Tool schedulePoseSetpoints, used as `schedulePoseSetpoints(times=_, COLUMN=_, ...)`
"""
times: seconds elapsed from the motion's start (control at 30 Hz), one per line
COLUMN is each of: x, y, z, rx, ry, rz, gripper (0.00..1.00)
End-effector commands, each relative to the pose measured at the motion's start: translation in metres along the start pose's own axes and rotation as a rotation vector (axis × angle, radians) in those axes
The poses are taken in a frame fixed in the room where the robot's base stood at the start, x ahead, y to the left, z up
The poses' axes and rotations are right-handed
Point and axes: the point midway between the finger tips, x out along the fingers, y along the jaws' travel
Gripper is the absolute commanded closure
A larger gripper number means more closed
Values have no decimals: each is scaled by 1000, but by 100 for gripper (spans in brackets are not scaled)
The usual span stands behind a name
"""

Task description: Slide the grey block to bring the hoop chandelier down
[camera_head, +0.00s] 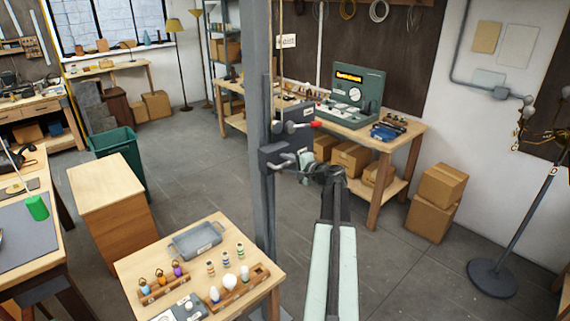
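A dark grey block (272,156) sits on the upright grey post (258,195) in the middle of the picture. Pale metal bars stick out from its side, and a red-tipped lever (314,125) shows just above it. My gripper (318,171) is at the end of my pale arm, close to the block's right side and its bars. I cannot tell whether it touches them, or whether its dark fingers are open or shut. A cluster of bulbs on dark arms (541,125) is cut off at the right edge; I cannot tell whether it belongs to the hoop chandelier.
A small wooden table (143,265) with a grey tray (196,241), bulbs and small parts stands in front of the post. A workbench (395,137) stands behind it, with cardboard boxes (436,203) to the right. A round-based stand (492,279) is at right. Floor between is clear.

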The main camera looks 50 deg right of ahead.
Motion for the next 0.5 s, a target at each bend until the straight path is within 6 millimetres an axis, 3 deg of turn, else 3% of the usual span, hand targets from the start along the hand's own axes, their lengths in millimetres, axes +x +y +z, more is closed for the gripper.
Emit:
schedulePoseSetpoints(times=0.33, x=-63, y=-2, z=1, rx=1, ry=4, rz=-1, gripper=65)
schedulePoseSetpoints(times=0.5, x=-73, y=-1, z=0, rx=1, ry=2, rz=-1, gripper=65)
